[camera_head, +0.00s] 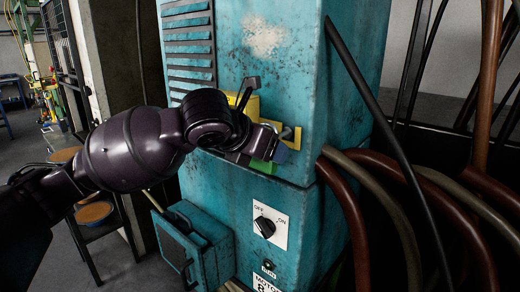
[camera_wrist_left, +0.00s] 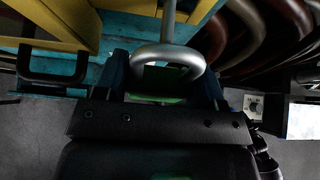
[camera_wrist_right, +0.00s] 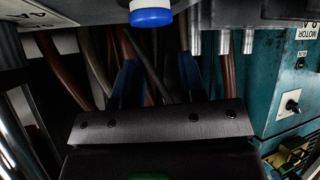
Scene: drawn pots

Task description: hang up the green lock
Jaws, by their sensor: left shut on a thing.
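The green lock (camera_head: 262,162) is held against the front of the teal machine cabinet. My left gripper (camera_head: 279,150) is shut on its body; the arm hides part of it. In the left wrist view the green body (camera_wrist_left: 158,98) sits between the blue fingertips, with its silver shackle (camera_wrist_left: 168,52) above. A thin silver rod (camera_wrist_left: 168,18) comes down to the shackle; I cannot tell whether it passes through the loop. A yellow bracket (camera_head: 250,104) is on the cabinet beside the gripper. My right gripper (camera_wrist_right: 156,82) has its fingers apart with nothing gripped, outside the head view.
The teal cabinet (camera_head: 270,80) fills the middle, with an OFF/ON switch (camera_head: 265,227) below the gripper. Thick brown hoses (camera_head: 395,172) crowd the right. A blue-tipped part (camera_wrist_right: 151,17) hangs above the right gripper.

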